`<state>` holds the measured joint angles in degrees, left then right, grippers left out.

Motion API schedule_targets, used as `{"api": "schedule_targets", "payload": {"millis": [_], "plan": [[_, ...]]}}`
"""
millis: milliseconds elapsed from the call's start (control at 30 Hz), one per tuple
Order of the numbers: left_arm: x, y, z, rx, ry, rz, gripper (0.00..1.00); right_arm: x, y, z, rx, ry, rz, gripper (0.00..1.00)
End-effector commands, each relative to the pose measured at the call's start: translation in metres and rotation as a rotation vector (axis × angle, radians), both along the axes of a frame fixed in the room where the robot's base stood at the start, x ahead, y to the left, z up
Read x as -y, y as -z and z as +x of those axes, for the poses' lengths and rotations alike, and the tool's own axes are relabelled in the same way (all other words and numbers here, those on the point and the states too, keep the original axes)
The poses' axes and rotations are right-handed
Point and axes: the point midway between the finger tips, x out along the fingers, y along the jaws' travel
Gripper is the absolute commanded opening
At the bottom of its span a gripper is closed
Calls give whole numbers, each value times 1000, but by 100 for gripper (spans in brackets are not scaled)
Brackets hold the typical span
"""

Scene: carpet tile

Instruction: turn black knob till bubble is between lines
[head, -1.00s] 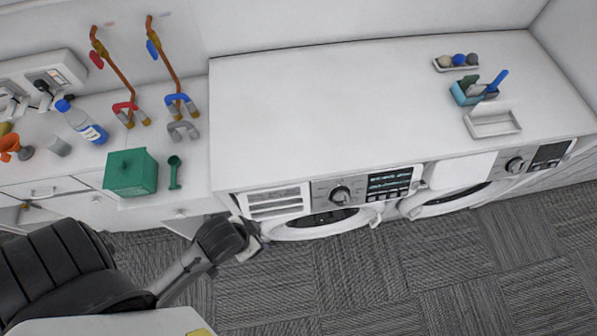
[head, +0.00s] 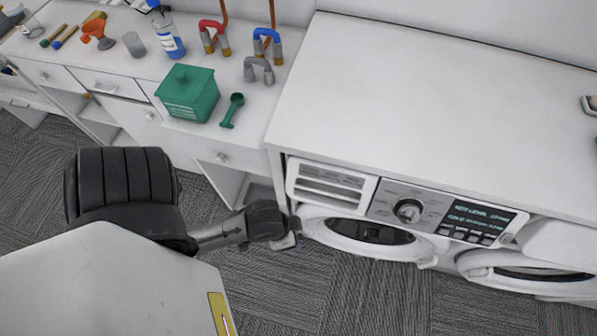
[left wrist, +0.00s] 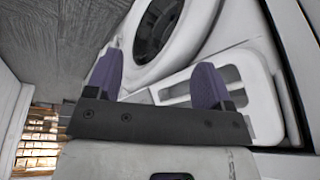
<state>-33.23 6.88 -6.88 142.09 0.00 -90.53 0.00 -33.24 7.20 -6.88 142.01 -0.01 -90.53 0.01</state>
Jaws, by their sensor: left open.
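The left washing machine's front shows a round dark dial with a silver rim (head: 408,210) on its control panel. A dark display (head: 480,218) beside it carries text that seems to read "not level". I cannot make out a bubble, its lines, or a separate black knob. My left gripper (head: 290,238) is in front of the machine's left edge, beside the round door (head: 368,236). In the left wrist view its two purple fingers (left wrist: 157,82) are spread apart with nothing between them. The door (left wrist: 160,28) and the slotted white panel (left wrist: 205,85) lie beyond them. My right gripper is not in view.
A second machine (head: 530,270) stands to the right. The white top (head: 430,100) is mostly clear. The left counter holds a green box (head: 188,93), a green scoop (head: 232,110), a blue-labelled bottle (head: 168,38) and pipe fittings (head: 259,70). Carpet (head: 330,290) is open in front.

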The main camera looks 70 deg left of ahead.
Motion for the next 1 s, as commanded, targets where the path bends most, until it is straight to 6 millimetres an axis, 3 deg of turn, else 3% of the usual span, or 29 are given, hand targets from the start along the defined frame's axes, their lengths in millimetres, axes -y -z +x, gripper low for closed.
{"api": "schedule_targets", "payload": {"millis": [33,667,1000], "plan": [[0,36,0,0,0,0,75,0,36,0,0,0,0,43],[0,253,4,9,-10,-7,75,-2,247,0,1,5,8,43],[1,384,16,43,-45,-33,75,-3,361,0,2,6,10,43]]}}
